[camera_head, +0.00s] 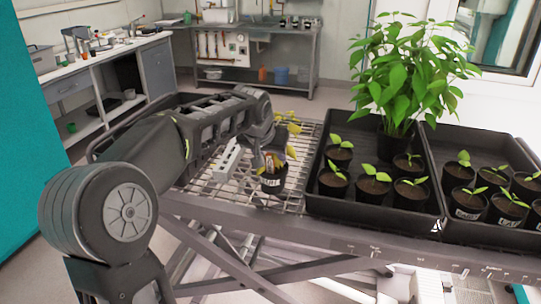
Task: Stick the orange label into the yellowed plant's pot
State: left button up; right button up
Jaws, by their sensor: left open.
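The yellowed plant (292,128) has several yellow leaves and stands in a small black pot (272,184) with a white tag on its front, on the wire rack (205,188) left of the trays. My left gripper (268,158) is open, right above and behind this pot, and its arm covers part of the plant. Small orange-pink and pale bits show at the pot's rim by the fingers; I cannot tell whether they are the orange label. The fingertips are too small and overlapped to show contact. My right gripper is not in view.
A black tray (316,206) with several green seedlings and a tall leafy plant (408,75) stands right of the pot. Another seedling tray (452,227) is farther right. A white strip-shaped object (228,160) lies on the rack to the left. Lab benches stand behind.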

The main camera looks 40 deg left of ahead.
pick_arm(q)
jog(key=shift+s+r, duration=0.15)
jog(key=shift+r, duration=0.1)
jog(key=b+v, duration=0.1)
jog(key=v, duration=0.6)
jog(key=shift+s+r, duration=0.1)
jog(key=shift+r, duration=0.05)
jog(key=p+v, duration=0.3)
jog(key=v, duration=0.4)
jog(key=shift+s+r, duration=0.2)
jog(key=shift+r, duration=0.15)
jog(key=shift+d, duration=0.15)
dwell(0.9)
